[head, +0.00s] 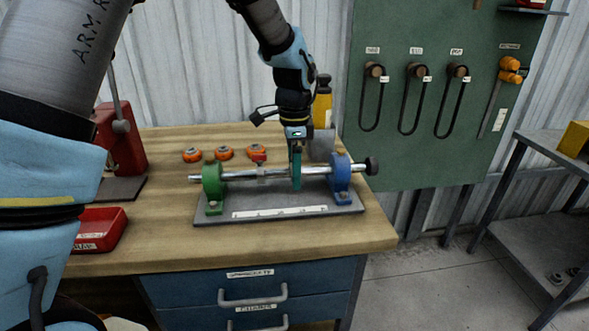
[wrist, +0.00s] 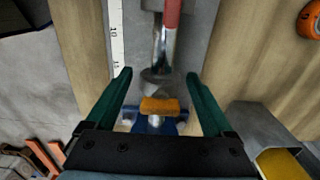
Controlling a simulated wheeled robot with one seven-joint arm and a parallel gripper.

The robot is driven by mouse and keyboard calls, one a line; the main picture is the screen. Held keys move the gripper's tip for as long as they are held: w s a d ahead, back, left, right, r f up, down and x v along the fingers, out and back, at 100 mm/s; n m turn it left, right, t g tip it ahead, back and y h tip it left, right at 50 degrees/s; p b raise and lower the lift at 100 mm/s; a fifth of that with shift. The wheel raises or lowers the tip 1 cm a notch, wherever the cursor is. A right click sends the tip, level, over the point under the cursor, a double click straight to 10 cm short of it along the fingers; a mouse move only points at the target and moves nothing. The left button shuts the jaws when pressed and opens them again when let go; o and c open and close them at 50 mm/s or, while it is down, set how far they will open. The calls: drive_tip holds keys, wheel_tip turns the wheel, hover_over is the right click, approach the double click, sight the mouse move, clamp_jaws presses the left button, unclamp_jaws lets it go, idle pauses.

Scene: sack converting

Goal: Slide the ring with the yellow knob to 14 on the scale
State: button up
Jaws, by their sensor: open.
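A metal shaft (head: 240,174) runs between a green block (head: 212,183) and a blue block (head: 341,175) on a grey base plate. A yellow-orange knob (wrist: 160,106) lies between the fingers of my gripper (wrist: 159,74), with a gap on each side. Its ring is mostly hidden, and its scale reading cannot be told. In the head view my open gripper (head: 297,172) is over the shaft, left of the blue block, and covers the yellow knob.
A ring with a red knob (head: 260,157) is on the shaft left of my gripper; the red knob also shows in the wrist view (wrist: 173,12). Several orange parts (head: 224,153) lie behind the fixture. A red tray (head: 100,232) is at left. The front bench top is clear.

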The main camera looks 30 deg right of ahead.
wheel_tip(320, 180, up, 11)
drive_tip(key=shift+f+b, duration=0.1)
drive_tip(key=shift+b, duration=0.85)
